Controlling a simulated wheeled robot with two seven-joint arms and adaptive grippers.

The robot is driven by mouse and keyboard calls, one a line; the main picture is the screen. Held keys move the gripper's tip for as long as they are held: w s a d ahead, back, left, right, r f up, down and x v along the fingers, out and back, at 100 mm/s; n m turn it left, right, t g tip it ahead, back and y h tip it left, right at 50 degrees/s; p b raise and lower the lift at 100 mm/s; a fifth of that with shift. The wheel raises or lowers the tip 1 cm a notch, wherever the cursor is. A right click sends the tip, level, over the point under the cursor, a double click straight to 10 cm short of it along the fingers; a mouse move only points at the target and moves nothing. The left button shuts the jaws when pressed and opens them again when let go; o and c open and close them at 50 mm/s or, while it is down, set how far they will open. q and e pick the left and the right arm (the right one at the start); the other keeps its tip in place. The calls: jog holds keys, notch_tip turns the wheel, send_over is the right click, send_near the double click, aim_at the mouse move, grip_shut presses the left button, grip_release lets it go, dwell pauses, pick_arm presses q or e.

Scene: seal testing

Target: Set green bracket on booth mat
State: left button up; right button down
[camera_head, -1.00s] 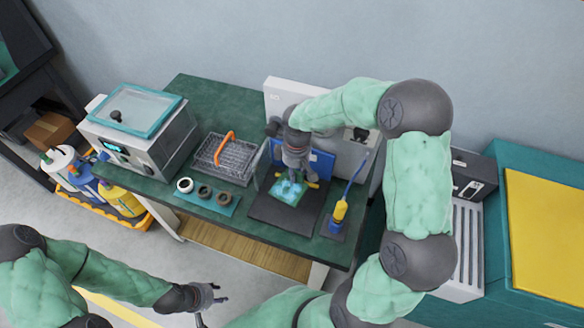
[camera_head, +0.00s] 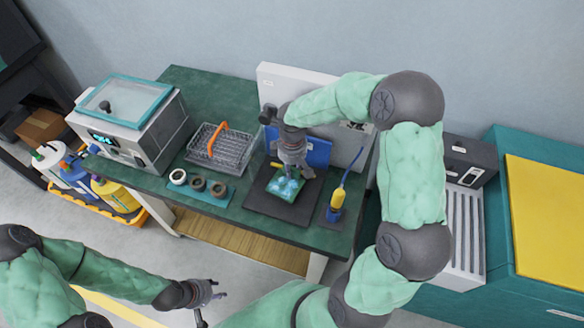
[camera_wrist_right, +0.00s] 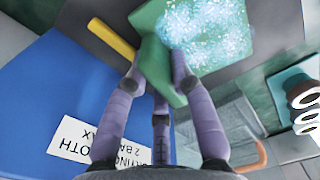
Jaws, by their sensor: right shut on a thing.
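The green bracket (camera_head: 285,187) has a pale speckled, frosty-looking face and is over the dark booth mat (camera_head: 262,205). My right gripper (camera_head: 294,172) reaches down from above with its fingers closed on the bracket. In the right wrist view the fingers grip the bracket's green block (camera_wrist_right: 160,62), and its speckled plate (camera_wrist_right: 205,35) extends over the dark surface. I cannot tell whether the bracket touches the mat. My left gripper (camera_head: 210,290) is empty, its fingers apart, in front of the bench and away from the bracket.
A blue panel (camera_head: 312,152) stands behind the mat, with a yellow bar (camera_head: 276,164) near it. A wire basket (camera_head: 222,150) and several rings on a teal strip (camera_head: 215,200) lie left.

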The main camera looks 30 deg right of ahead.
jog(key=shift+f+b, duration=0.5)
jog(key=shift+f, duration=0.2)
dwell(0.6)
jog(key=c, duration=1)
grip_release()
jog(key=shift+f, duration=0.1)
jog(key=shift+r+p, duration=2.5)
jog(key=shift+r, duration=0.6)
